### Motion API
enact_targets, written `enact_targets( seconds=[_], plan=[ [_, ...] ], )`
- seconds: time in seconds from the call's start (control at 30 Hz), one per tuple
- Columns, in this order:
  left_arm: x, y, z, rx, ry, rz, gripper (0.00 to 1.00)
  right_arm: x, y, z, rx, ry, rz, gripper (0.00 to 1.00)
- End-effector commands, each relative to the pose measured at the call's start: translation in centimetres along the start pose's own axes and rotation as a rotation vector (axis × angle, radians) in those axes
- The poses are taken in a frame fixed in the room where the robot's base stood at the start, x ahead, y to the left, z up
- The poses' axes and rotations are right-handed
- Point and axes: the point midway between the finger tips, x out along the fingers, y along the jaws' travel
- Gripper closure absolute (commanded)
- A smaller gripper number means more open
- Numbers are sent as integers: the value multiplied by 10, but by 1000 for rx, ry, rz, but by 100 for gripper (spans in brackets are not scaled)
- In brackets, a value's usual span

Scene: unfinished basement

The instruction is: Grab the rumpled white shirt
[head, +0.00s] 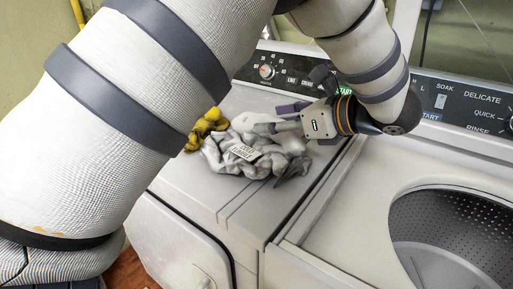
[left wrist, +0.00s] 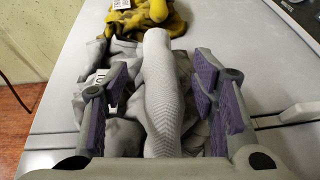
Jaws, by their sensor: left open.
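The rumpled white shirt (head: 230,158), greyish white with a printed label, lies in a heap on top of the left machine. My left gripper (head: 288,118) is over the right back part of the heap. In the left wrist view the gripper (left wrist: 163,88) is open, its purple pads on either side of the fold with gaps showing. I cannot tell whether the pads touch cloth. Part of the heap is hidden by the gripper. My right gripper is not in view.
A yellow and dark cloth (head: 205,127) lies against the shirt's back left side. The shirt rests on the white machine top (head: 235,200). A washer (head: 345,220) with an open drum stands at right. Control panels (head: 290,68) rise behind.

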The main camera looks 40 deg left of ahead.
Motion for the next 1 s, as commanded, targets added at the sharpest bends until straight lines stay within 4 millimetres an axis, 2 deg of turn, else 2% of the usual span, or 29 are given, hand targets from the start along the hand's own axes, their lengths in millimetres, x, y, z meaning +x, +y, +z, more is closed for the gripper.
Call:
enact_targets(
  seconds=[0.1,0.2,0.43,0.47,0.67,0.7,1.0],
  plan=[
    [27,0,-5,8,1,7,48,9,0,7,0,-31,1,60],
    [39,0,-4,6,1,5,48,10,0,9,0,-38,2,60],
    [41,0,0,0,0,2,48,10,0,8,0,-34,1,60],
    [41,0,0,0,0,1,52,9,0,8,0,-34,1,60],
    [41,0,0,0,0,2,97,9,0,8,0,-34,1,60],
    [41,0,0,0,0,2,100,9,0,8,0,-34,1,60],
    [40,0,2,-1,0,1,100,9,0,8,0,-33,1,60]
  ],
)
